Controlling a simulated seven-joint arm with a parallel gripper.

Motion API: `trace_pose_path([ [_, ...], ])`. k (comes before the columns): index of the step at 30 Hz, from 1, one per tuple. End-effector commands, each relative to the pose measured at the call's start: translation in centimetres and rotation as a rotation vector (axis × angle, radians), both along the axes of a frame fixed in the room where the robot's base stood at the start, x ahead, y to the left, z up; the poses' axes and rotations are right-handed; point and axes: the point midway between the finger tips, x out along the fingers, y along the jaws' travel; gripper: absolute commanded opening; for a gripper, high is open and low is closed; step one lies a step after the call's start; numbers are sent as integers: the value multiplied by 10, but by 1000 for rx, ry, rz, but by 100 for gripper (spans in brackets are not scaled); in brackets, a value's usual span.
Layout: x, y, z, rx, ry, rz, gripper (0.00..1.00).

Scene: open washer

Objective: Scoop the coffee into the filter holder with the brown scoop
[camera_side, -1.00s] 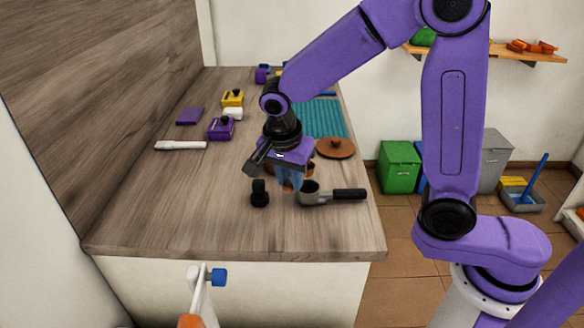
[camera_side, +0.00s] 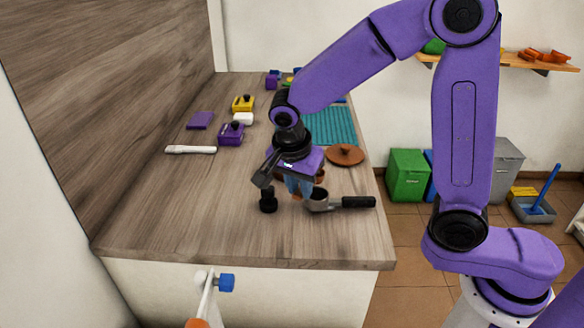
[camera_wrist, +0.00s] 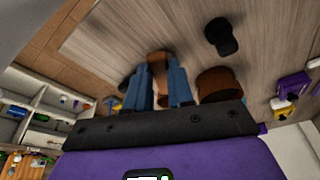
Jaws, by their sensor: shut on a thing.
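My gripper (camera_side: 300,188) points down over the counter and its blue fingers are shut on the brown scoop (camera_wrist: 158,60). The scoop shows between the fingertips in the wrist view; in the side view the fingers hide most of it. The grey filter holder (camera_side: 318,203), with a black handle, lies on the counter just right of the fingers. From the side I cannot tell whether the scoop is over its cup. A brown coffee container (camera_wrist: 218,82) stands right of the fingers in the wrist view and is mostly hidden behind my gripper in the side view. Its contents are not visible.
A black tamper (camera_side: 268,200) stands close to the left of my gripper. A round brown lid (camera_side: 345,155) lies behind the filter holder. Purple and yellow boxes, a white utensil (camera_side: 190,150) and a teal mat (camera_side: 330,125) are farther back. The front left counter is clear.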

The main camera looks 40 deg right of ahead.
Motion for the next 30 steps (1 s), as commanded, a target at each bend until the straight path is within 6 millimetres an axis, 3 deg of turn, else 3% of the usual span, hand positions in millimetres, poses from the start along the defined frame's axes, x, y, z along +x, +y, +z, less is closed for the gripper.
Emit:
trace_pose_path([
  [4,7,-2,2,11,4,-30,0],
  [8,28,-7,7,47,14,-115,0],
  [17,100,-34,28,199,28,-426,0],
  [24,159,-68,47,342,7,-666,0],
  [30,197,-99,64,447,-27,-817,0],
])
